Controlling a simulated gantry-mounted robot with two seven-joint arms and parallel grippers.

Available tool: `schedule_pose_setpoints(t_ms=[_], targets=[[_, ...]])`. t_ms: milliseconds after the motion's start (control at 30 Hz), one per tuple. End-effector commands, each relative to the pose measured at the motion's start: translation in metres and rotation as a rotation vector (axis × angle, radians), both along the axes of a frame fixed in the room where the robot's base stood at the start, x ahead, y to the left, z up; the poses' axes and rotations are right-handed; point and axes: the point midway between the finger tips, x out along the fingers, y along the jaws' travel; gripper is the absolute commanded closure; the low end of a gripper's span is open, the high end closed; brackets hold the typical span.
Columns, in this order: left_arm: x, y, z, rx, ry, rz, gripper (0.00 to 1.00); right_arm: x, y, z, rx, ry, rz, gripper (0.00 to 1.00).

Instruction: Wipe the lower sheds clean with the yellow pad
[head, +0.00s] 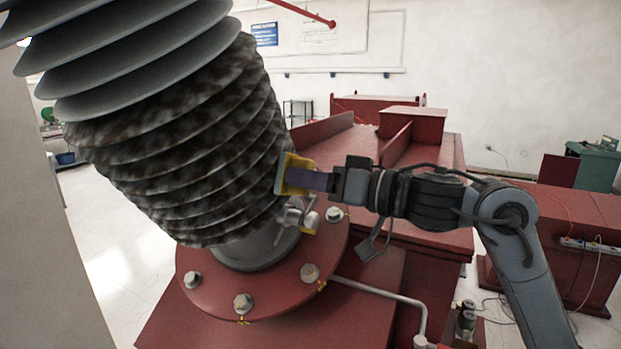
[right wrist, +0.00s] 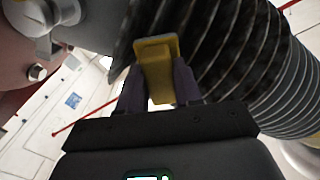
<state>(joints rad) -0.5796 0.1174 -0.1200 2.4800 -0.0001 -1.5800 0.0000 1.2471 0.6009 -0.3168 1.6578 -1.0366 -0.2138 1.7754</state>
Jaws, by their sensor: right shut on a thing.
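The lower sheds (head: 185,150) of the bushing are mottled with dark brown and grey dirt in the head view. They also fill the upper right of the right wrist view (right wrist: 235,55). My right gripper (head: 308,179) is shut on the yellow pad (head: 287,174). The pad is at the right edge of the lowest sheds; I cannot tell whether it touches them. In the right wrist view the pad (right wrist: 157,65) sits between the two fingers of my gripper (right wrist: 160,85). My left gripper is not in view.
Clean grey upper sheds (head: 150,50) rise above the dirty ones. A metal valve (head: 299,215) sticks out just below the pad. The red flange (head: 275,295) with several bolts is under the bushing. Red transformer tank tops (head: 350,150) lie behind my right arm.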

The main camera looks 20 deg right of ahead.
Motion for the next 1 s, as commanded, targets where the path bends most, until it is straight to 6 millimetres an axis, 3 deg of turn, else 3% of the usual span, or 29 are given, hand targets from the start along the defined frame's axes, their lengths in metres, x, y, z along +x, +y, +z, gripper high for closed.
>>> schedule_pose_setpoints(t_ms=[100,1000], targets=[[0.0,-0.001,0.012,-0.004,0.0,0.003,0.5,-0.004,0.003,0.013,0.001,-0.001,0.0,0.91],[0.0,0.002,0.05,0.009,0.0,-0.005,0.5,-0.018,0.022,0.05,0.002,-0.001,0.001,0.91]])
